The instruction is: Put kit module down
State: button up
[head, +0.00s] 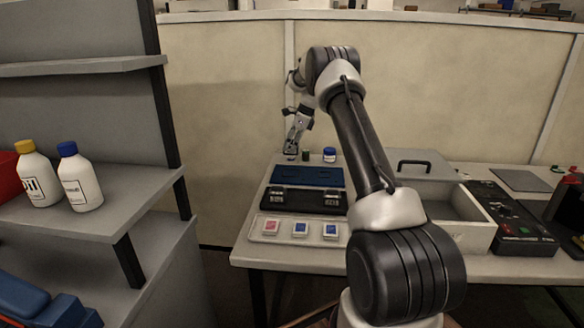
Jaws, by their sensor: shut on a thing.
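My gripper (291,149) is at the far left corner of the table, low over the surface behind the blue panel of the black case. It is shut on a small dark thing that I take for the kit module; it is mostly hidden by the fingers, and I cannot tell whether it touches the table. A small dark green cylinder (305,155) stands just right of the gripper. A white jar with a blue lid (329,155) stands further right.
An open black case (300,199) with a blue panel lies in front of the gripper. A pale tray (266,239) holds one red and two blue square pieces. A shelf with bottles stands left.

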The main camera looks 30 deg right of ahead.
notch_tip(320, 180, down, 9)
jog(key=shift+r, duration=0.15)
jog(key=shift+f, duration=0.2)
jog(key=o, duration=1.1)
